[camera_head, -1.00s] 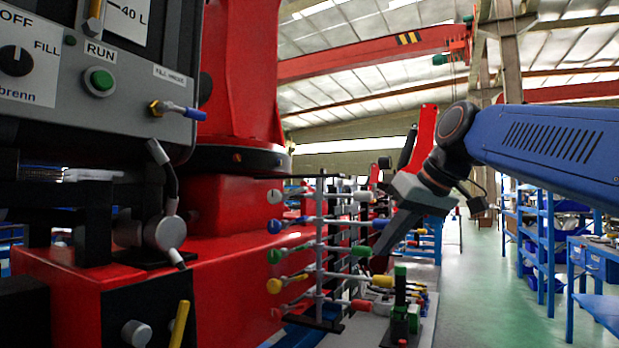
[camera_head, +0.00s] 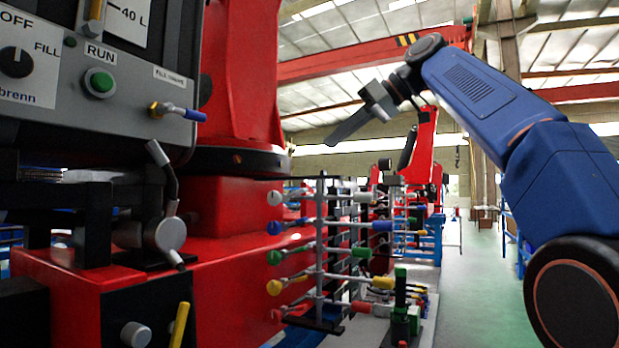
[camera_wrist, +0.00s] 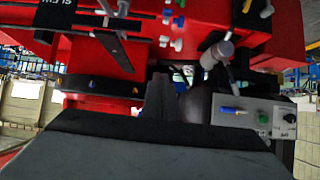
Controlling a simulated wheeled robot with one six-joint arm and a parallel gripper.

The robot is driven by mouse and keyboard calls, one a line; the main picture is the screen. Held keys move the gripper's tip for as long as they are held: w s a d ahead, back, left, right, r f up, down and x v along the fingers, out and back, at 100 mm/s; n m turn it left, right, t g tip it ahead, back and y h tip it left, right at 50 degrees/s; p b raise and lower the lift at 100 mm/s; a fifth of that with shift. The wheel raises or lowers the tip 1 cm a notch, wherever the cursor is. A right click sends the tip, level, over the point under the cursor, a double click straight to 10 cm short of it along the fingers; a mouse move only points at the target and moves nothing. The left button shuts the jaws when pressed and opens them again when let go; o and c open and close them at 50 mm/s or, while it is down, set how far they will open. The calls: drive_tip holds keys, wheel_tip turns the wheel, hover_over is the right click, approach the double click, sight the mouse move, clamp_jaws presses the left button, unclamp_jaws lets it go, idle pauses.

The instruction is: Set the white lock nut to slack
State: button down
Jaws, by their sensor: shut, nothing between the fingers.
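A rack of rods (camera_head: 320,250) stands at centre in the head view, with coloured ends on both sides. Its top rod has a white round end (camera_head: 274,198) on the left and a whitish cylinder (camera_head: 362,197) on the right; I cannot tell which is the white lock nut, or its setting. My gripper (camera_head: 334,140) is shut and empty, in the air above the rack and apart from it, pointing left and down. In the wrist view, small white, blue and green ends (camera_wrist: 178,22) show at the top, too small to tell apart.
A grey control panel with a green RUN button (camera_head: 99,82) and a blue-tipped lever (camera_head: 180,111) stands at left. A red machine (camera_head: 235,200) is behind the rack. The green floor (camera_head: 470,290) at right is clear.

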drive_tip(key=shift+r, duration=0.15)
hover_over(296, 193)
drive_tip(key=d, duration=0.2)
wheel_tip(296, 193, down, 6)
drive_tip(key=shift+w+a+r, duration=0.1)
drive_tip(key=shift+a, duration=0.05)
drive_tip(key=shift+d+f, duration=0.35)
drive_tip(key=shift+f, duration=0.05)
drive_tip(key=shift+s+d+f, duration=0.2)
drive_tip(key=shift+f, duration=0.5)
drive_tip(key=shift+s+d+f, duration=0.15)
drive_tip(key=shift+f, duration=0.5)
